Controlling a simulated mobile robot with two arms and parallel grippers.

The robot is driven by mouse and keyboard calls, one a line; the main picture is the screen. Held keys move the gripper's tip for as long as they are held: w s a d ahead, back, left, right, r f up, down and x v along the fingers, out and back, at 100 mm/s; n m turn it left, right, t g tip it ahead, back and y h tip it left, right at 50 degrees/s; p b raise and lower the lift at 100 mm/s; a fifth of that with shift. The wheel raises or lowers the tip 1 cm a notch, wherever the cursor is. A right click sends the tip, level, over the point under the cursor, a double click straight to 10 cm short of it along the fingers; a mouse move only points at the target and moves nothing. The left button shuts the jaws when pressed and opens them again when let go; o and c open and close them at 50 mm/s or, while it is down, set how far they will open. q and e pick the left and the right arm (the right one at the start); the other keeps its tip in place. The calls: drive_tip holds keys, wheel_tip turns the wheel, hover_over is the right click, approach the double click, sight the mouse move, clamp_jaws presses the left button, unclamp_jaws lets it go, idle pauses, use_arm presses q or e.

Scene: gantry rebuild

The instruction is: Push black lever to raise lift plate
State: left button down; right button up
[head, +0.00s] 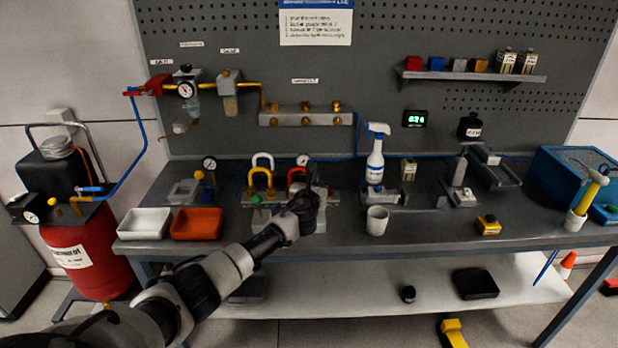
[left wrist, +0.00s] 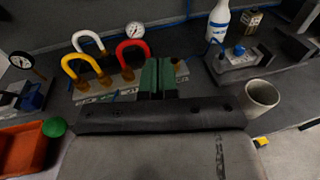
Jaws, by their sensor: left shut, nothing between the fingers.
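I cannot pick out the black lever or the lift plate for certain. A grey stand (head: 461,170) with a flat top and a small block at its foot is on the right half of the bench, well apart from the gripper. Part of the bench behind my left gripper and forearm is hidden. My right gripper is in neither view.
A spray bottle (head: 375,160) and a grey cup (head: 377,221) are to the right. An orange tray (head: 197,223) is left. Bare bench lies between cup and yellow box (head: 488,226).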

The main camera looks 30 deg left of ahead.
use_arm(q)
drive_tip(key=s+r, duration=0.5)
drive_tip(key=s+d+f+n+g+h+b, duration=0.1)
drive_tip(key=s+f+n+g, duration=0.35)
drive_tip(key=f, duration=0.95)
drive_tip(key=s+d+f+n+g+h+b, duration=0.1)
drive_tip(key=s+f+n, duration=0.5)
drive_tip(key=f, duration=0.8)
drive_tip(key=s+d+f+n+g+h+b, duration=0.1)
drive_tip(key=s+d+f+n+g, duration=0.2)
drive_tip(key=s+f, duration=0.75)
drive_tip(key=s+d+f+n+g+h+b, duration=0.25)
drive_tip(key=s+f+n, duration=0.65)
drive_tip(key=s+f, duration=0.9)
drive_tip(key=s+d+f+n+g, duration=0.2)
drive_tip(key=s+d+f+n, duration=0.1)
drive_tip(key=s, duration=0.7)
drive_tip(key=s+d+f+n+g+b, duration=0.1)
drive_tip(key=s+d+f+n, duration=0.2)
drive_tip(key=s, duration=0.6)
drive_tip(key=shift+s+d+f+n+g, duration=0.15)
drive_tip(key=shift+s+f+n+g, duration=0.25)
drive_tip(key=shift+f+n, duration=0.25)
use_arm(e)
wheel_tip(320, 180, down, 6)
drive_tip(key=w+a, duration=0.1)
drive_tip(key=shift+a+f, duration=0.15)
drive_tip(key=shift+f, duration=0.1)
